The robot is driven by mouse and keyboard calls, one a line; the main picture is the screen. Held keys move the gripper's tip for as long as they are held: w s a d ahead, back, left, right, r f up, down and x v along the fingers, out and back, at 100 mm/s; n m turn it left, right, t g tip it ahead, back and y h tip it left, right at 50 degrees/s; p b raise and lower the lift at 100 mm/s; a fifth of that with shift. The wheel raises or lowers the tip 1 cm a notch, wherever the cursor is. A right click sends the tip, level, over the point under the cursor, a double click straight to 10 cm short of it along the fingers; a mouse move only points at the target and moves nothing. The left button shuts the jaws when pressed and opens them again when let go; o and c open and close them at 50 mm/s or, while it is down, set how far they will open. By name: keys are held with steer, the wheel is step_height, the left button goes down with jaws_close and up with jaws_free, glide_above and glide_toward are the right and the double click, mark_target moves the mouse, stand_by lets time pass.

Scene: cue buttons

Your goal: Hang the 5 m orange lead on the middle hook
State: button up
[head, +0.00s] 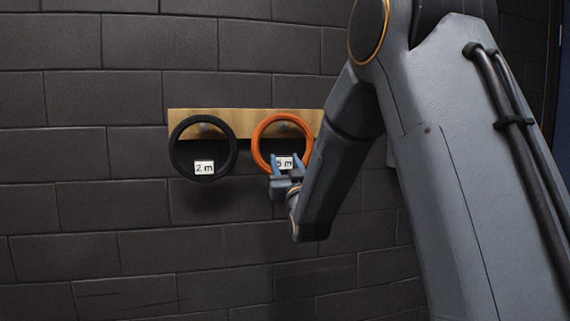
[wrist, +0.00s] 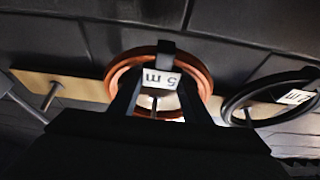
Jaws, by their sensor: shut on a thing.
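The orange lead (head: 256,143), a coiled ring with a white "5 m" tag, is in front of the wooden hook board (head: 243,117). My gripper (head: 286,162) is shut on its lower edge by the tag; the wrist view also shows the ring (wrist: 117,75) between the fingers (wrist: 156,90). The middle hook (head: 284,127) shows inside the upper part of the ring, and a peg shows through the ring in the wrist view (wrist: 154,103). I cannot tell whether the ring rests on the hook or is only in front of it.
A black lead (head: 176,146) tagged "2 m" hangs on the left hook, close beside the orange ring. Another peg (wrist: 50,98) is bare in the wrist view; my arm hides that end of the board in the head view. The dark block wall (head: 120,230) below is clear.

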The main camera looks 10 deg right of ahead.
steer(key=o, duration=1.6)
steer(key=shift+s+f, duration=0.1)
steer(key=shift+f, duration=0.05)
steer(key=b+v, duration=0.3)
steer(key=v, duration=0.4)
steer(key=s+f+g, duration=0.4)
steer(key=f+g, duration=0.2)
steer(key=f, duration=0.5)
steer(key=s+f+g, duration=0.3)
steer(key=f+g, duration=0.2)
steer(key=f, duration=0.7)
steer(key=s+f+g, duration=0.3)
steer(key=s, duration=0.5)
steer(key=s+f+g, duration=0.4)
steer(key=s, duration=0.4)
steer(key=s+f+g, duration=0.4)
steer(key=s, duration=0.5)
steer(key=shift+s+f, duration=0.1)
steer(key=shift+f, duration=0.15)
